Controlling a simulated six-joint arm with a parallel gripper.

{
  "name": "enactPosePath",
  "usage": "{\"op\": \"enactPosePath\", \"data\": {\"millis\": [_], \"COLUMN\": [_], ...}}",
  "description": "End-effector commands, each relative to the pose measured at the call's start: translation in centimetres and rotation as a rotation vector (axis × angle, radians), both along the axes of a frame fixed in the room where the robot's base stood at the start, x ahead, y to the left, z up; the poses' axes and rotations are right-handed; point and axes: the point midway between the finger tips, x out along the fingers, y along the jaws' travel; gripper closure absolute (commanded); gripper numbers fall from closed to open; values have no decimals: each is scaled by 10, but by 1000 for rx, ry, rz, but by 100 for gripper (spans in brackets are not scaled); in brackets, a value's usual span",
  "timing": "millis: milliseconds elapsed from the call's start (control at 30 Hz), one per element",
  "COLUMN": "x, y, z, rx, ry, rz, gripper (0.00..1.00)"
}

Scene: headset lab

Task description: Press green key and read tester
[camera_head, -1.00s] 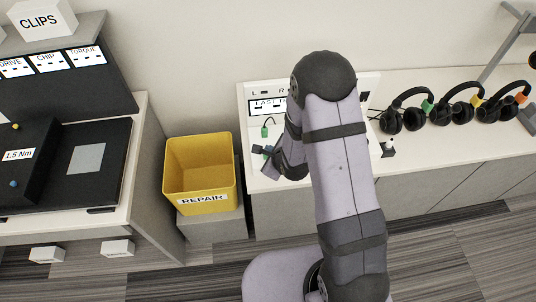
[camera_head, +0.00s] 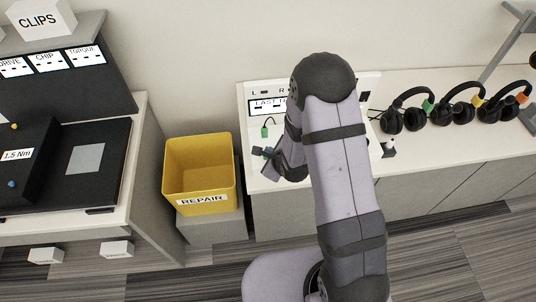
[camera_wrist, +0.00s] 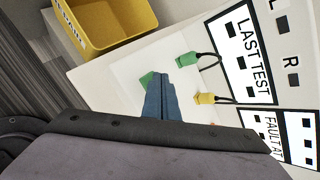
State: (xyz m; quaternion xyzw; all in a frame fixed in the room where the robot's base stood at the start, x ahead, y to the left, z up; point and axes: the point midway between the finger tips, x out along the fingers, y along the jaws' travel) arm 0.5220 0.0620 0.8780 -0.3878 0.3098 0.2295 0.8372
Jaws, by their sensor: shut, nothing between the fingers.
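The tester stands on the counter against the wall. Its "LAST TEST" panel (camera_wrist: 243,55) shows in the wrist view, with a second panel reading "FAULT AT" (camera_wrist: 281,135) partly cut off. A green key (camera_wrist: 147,78) shows at the tips of my gripper (camera_wrist: 158,82), partly covered by the fingers; I cannot tell whether they touch it. My gripper is shut and empty. In the head view my gripper (camera_head: 262,152) is low over the tester's white base, and my arm covers much of the tester.
A green plug (camera_wrist: 187,59) and a yellow plug (camera_wrist: 205,98) on black cables lie close to the fingers. A yellow "REPAIR" bin (camera_head: 200,175) stands left of the tester. Several headsets (camera_head: 459,110) line the counter at right.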

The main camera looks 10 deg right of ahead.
Motion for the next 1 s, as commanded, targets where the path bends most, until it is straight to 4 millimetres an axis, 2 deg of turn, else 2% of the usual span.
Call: {"op": "enactPosePath", "data": {"millis": [667, 1000], "x": [0, -1], "y": [0, 0], "z": [-5, 7], "rx": [0, 0], "ry": [1, 1], "rz": [0, 0], "gripper": [100, 100]}}
